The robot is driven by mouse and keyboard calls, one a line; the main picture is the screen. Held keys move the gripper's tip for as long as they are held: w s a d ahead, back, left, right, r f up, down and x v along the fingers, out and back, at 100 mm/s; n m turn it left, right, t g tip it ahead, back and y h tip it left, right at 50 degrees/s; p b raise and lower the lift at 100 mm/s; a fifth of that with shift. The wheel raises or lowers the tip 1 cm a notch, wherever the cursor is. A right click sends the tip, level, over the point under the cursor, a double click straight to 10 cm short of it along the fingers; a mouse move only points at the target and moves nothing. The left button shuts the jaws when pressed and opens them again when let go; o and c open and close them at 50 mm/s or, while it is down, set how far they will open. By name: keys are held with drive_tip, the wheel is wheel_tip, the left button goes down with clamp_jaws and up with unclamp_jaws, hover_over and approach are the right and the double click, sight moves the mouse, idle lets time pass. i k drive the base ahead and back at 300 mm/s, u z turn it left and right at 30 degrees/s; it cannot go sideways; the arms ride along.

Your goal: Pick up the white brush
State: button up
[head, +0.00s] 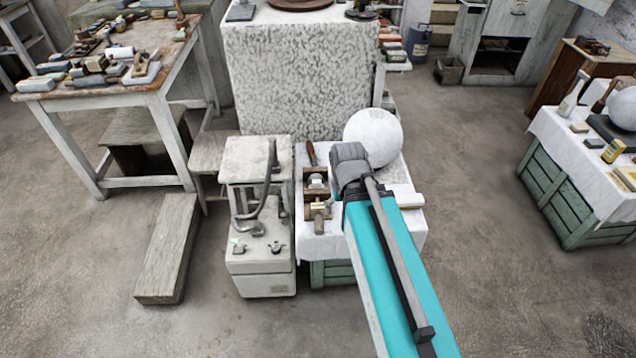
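A pale, whitish bar-shaped thing (410,200) lies on the white-covered crate table (412,240), just right of my arm. It may be the white brush, but it is small and partly hidden by the arm, so I cannot tell. My teal arm reaches in from the bottom right, and its grey joint is above this table. My gripper does not show; the arm may hide it. A large white plaster sphere (373,135) rests at the back of the same table, behind the arm's end.
Wooden tools (318,210) lie left of the arm. A grey stand with a curved metal piece (268,215) adjoins the table. A second cloth-covered crate (590,170) stands right with another sphere and bottles. A cluttered workbench (150,90) stands left. Floor between the crates is clear.

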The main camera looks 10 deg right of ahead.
sight(404, 201)
drive_tip(key=z, duration=1.05)
drive_tip(key=k, duration=0.5)
drive_tip(key=u, duration=0.15)
drive_tip(key=i, duration=0.35)
drive_tip(key=u, duration=0.05)
